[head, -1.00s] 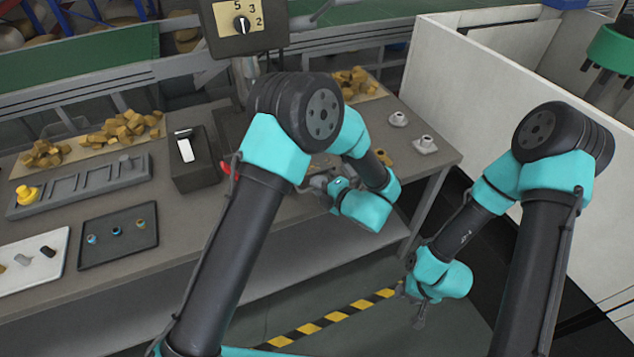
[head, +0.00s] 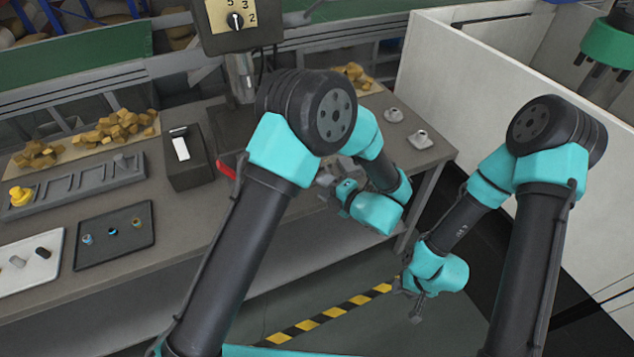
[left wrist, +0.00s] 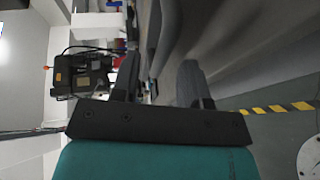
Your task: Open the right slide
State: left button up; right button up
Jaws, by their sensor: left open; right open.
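I cannot tell for certain which thing is the right slide. My left gripper (head: 328,180) is over the front right part of the bench, partly hidden by my arm. In the left wrist view (left wrist: 158,75) its fingers are apart and nothing shows between them. My right gripper (head: 410,302) hangs open and empty in front of the bench, above the floor.
A black box with a white top (head: 181,148) and a machine with a numbered dial (head: 236,22) and red lever (head: 226,170) stand on the bench. A dark tray (head: 114,250), white tray (head: 40,270) and grey fittings (head: 420,138) lie around. White panels (head: 480,110) stand right.

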pick_arm(q)
jog(key=shift+v, duration=1.65)
